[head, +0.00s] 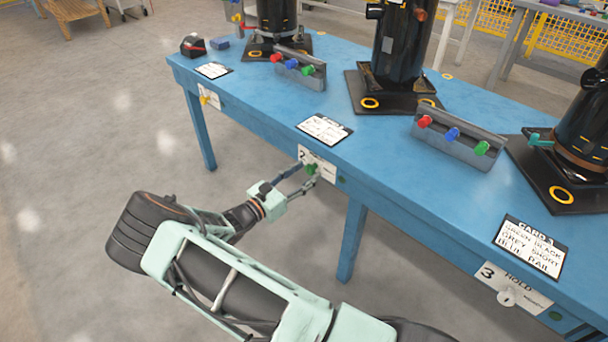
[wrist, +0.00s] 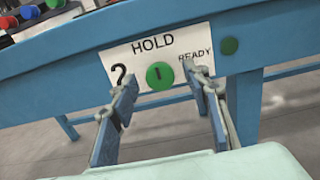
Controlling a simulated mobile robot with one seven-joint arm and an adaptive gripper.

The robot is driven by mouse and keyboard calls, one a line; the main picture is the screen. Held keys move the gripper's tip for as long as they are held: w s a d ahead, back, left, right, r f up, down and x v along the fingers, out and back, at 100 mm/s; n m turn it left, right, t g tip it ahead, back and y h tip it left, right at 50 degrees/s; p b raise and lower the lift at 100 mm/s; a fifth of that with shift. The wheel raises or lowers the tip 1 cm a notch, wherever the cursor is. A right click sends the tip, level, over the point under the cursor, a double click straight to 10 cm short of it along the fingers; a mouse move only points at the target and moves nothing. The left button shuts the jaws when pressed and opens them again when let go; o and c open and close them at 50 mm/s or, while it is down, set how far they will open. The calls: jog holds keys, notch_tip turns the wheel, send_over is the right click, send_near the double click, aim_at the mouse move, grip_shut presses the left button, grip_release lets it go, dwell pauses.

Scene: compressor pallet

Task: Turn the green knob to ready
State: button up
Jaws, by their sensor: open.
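The green knob (wrist: 160,75) sits on a white plate (wrist: 140,54) marked 2, HOLD and READY, on the front edge of the blue table. Its short dark mark stands about upright, below the word HOLD; READY is to the right. In the head view the green knob (head: 311,169) is partly hidden by the fingers. My gripper (wrist: 162,88) is open, with one finger on either side of the knob. I cannot tell whether the fingers touch it. My gripper also shows at the table edge in the head view (head: 307,173).
The blue table (head: 390,135) carries black compressors (head: 400,50), racks of coloured knobs (head: 455,140) and cards (head: 324,129). A yellow knob (head: 206,99) and a pale knob (head: 506,297) sit on other edge plates. A green disc (wrist: 229,45) is right of the plate. Floor in front is clear.

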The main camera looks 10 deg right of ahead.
jog(key=shift+c, duration=0.2)
jog(key=c, duration=1.1)
jog(key=shift+m, duration=0.4)
jog(key=m, duration=1.3)
jog(key=shift+b, duration=0.3)
jog(key=shift+m, duration=2)
